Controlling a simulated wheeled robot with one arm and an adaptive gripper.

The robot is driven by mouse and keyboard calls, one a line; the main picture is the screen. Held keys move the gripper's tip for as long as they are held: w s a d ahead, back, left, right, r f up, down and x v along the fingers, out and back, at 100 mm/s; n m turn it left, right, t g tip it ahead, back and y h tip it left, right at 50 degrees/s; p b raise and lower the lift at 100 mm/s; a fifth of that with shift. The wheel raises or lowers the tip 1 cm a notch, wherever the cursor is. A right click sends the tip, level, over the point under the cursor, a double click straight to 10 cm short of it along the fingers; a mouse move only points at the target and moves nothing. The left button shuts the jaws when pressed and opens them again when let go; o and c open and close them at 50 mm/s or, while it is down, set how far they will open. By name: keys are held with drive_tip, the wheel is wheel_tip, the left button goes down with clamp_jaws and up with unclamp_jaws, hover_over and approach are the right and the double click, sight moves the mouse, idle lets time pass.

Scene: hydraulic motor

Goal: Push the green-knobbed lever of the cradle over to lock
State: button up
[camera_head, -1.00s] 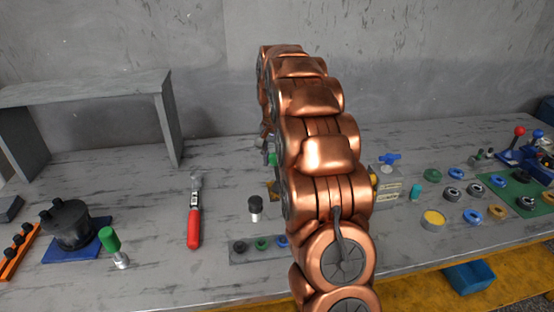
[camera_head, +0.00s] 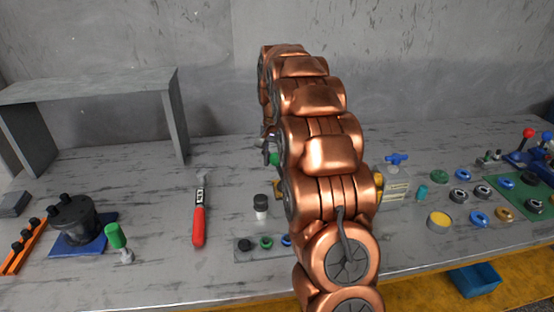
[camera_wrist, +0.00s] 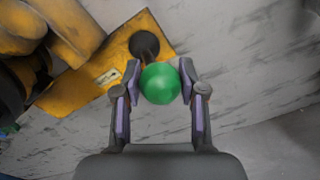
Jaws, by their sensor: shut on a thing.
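The lever's round green knob (camera_wrist: 160,84) sits between the two fingers of my gripper (camera_wrist: 160,74) in the wrist view, and the gripper is shut on it. The lever's dark stem runs from the knob to a black round pivot (camera_wrist: 144,44) on the yellow cradle plate (camera_wrist: 112,72). In the head view a bit of the green knob (camera_head: 275,159) shows left of my copper arm. Yellow cradle parts (camera_head: 279,185) peek out beside the arm, which hides most of the cradle and my gripper.
A red-handled tool (camera_head: 199,226), a green-topped pin (camera_head: 116,237) and a black motor body (camera_head: 73,220) on a blue base lie to the left. A blue-handled valve block (camera_head: 395,185) and several rings stand to the right. A grey shelf (camera_head: 172,113) stands at the back left.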

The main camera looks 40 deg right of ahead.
drive_tip(key=shift+w+a+f, duration=0.1)
drive_tip(key=shift+a, duration=0.1)
drive_tip(key=shift+w+a+f, duration=0.2)
drive_tip(key=shift+a, duration=0.3)
idle(0.5)
drive_tip(key=shift+w+a+f, duration=0.3)
drive_tip(key=shift+a+f, duration=0.1)
drive_tip(key=shift+a, duration=0.2)
idle(0.4)
drive_tip(key=o, duration=0.7)
drive_tip(key=shift+a, duration=0.1)
drive_tip(key=shift+o, duration=0.2)
